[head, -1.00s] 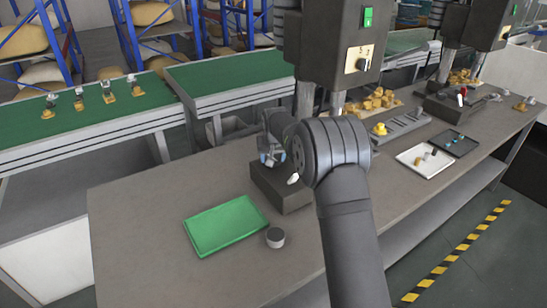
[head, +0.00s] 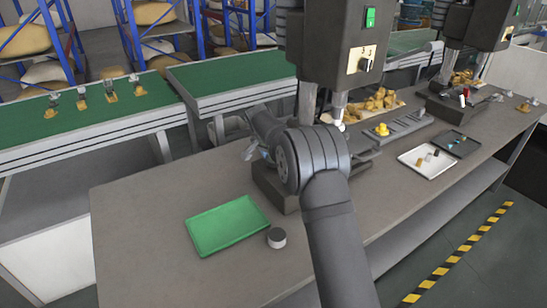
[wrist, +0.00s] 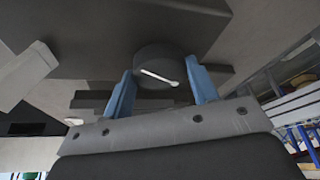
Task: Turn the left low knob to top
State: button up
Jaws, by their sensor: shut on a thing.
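A dark round knob (wrist: 165,62) with a white pointer line shows in the wrist view, on a dark housing. The line slants slightly, lower at its right end. My gripper (wrist: 160,72) has its blue fingers on either side of this knob and is shut on it. In the head view my gripper (head: 252,152) is at the left side of the left machine, low near its dark base (head: 267,185). The knob is hidden there behind my arm.
The left machine's upper box (head: 340,35) has a green button and another knob (head: 366,54). A green tray (head: 227,226) and a grey round piece (head: 276,238) lie on the grey table (head: 140,215). A white tray (head: 428,168) and yellow parts lie to the right.

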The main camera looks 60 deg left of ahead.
dwell(0.4)
jog(key=o, duration=1)
jog(key=shift+c, duration=0.2)
jog(key=v, duration=1.7)
jog(key=shift+r, duration=0.25)
jog(key=shift+f, duration=0.1)
jog(key=x, duration=1.7)
jog(key=shift+f, duration=0.2)
